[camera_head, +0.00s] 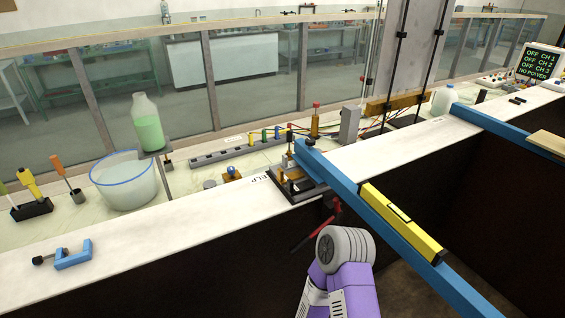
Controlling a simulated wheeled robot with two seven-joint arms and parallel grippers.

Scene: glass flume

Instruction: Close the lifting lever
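A dark red lever (312,234) slants down and to the left in front of the bench's front edge. Its upper end is near a dark fitting below the blue beam (350,190). A small dark mechanism with brass parts (296,186) sits on the bench edge at the beam's near end. My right arm comes up from the bottom, and its grey wrist (345,246) is just right of the lever. The fingers of my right gripper cannot be made out against the dark fitting, so contact with the lever is unclear. My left gripper is not in view.
A yellow spirit level (401,220) lies on the blue beam. A blue clamp (73,255) lies on the bench at left. A water bowl (124,182) and a bottle of green liquid (148,125) stand behind. The white bench strip between clamp and mechanism is clear.

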